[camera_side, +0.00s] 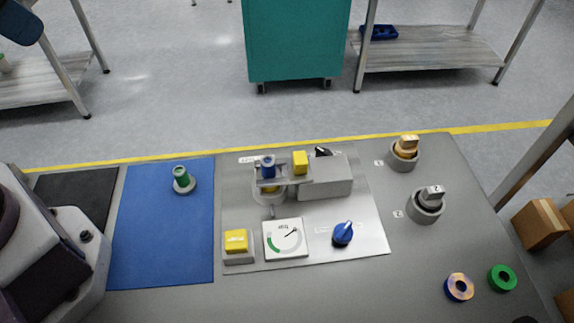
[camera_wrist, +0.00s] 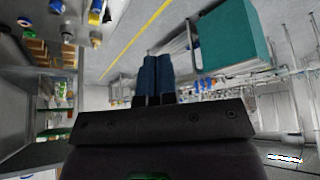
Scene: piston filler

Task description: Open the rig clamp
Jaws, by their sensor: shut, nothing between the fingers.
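The rig stands on a light grey plate (camera_side: 325,240) in the side view. It has a grey block (camera_side: 327,178) with an arm reaching left over a round grey seat. A yellow block (camera_side: 300,162) and a blue cylinder (camera_side: 268,166) sit on top of this arm. I cannot tell which part is the clamp or whether it is open. My gripper (camera_wrist: 154,60) shows in the wrist view with its blue fingers together and empty. It points away from the rig, towards the room, and is well clear of the table.
A yellow button (camera_side: 236,240), a dial gauge (camera_side: 286,239) and a blue knob (camera_side: 343,233) line the plate's front. A green piece (camera_side: 182,178) stands on the blue mat (camera_side: 160,245). Two round holders (camera_side: 405,158) (camera_side: 426,208) and two rings (camera_side: 459,287) (camera_side: 502,278) are at right.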

